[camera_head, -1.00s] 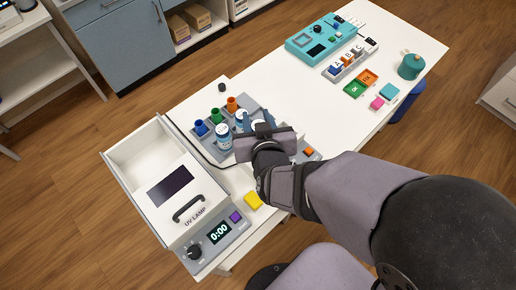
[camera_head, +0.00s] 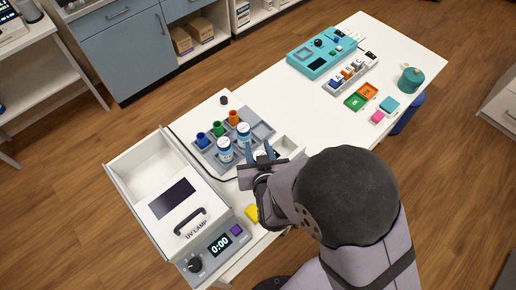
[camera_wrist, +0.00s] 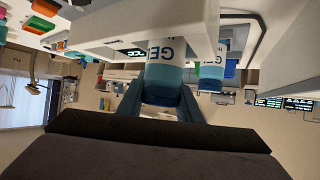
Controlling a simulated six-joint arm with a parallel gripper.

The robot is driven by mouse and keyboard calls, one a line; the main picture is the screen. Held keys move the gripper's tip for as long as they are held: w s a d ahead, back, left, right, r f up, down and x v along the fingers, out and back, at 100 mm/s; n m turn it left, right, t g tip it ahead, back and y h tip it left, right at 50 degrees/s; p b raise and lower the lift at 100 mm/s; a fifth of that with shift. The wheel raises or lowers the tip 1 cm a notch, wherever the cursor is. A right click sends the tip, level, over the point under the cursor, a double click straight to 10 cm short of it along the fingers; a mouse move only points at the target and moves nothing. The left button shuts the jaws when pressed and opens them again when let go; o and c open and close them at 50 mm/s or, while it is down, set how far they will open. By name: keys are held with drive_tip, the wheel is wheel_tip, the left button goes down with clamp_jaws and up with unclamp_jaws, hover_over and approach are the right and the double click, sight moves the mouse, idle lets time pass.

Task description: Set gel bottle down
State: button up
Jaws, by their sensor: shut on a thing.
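My gripper (camera_head: 263,153) is shut on a white gel bottle with a blue band. In the wrist view the bottle (camera_wrist: 165,55) stands between the two blue fingers, with its label upside down in the picture. In the head view the fingers and wrist hide most of it, at the near side of the grey tray (camera_head: 262,132). I cannot tell whether its base touches anything. Two similar white bottles stand in the tray, a nearer one (camera_head: 225,149) and a farther one (camera_head: 243,133). Another bottle (camera_wrist: 212,62) shows beside the held one in the wrist view.
Blue, green and orange cups (camera_head: 218,129) stand at the tray's far side. A white UV lamp box (camera_head: 150,212) is at the left, with a yellow block (camera_head: 251,212) near it. A teal device (camera_head: 320,56) stands farther back. The table's middle (camera_head: 300,105) is largely clear.

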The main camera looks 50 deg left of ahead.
drive_tip(key=shift+f, duration=0.45)
drive_tip(key=shift+f, duration=0.1)
drive_tip(key=shift+f, duration=0.15)
drive_tip(key=o, duration=1.1)
drive_tip(key=shift+r, duration=0.25)
drive_tip(key=v, duration=0.6)
drive_tip(key=shift+r, duration=0.15)
drive_tip(key=shift+s+d+r+p, duration=0.2)
drive_tip(key=shift+s+d+p, duration=0.25)
drive_tip(key=shift+d, duration=0.15)
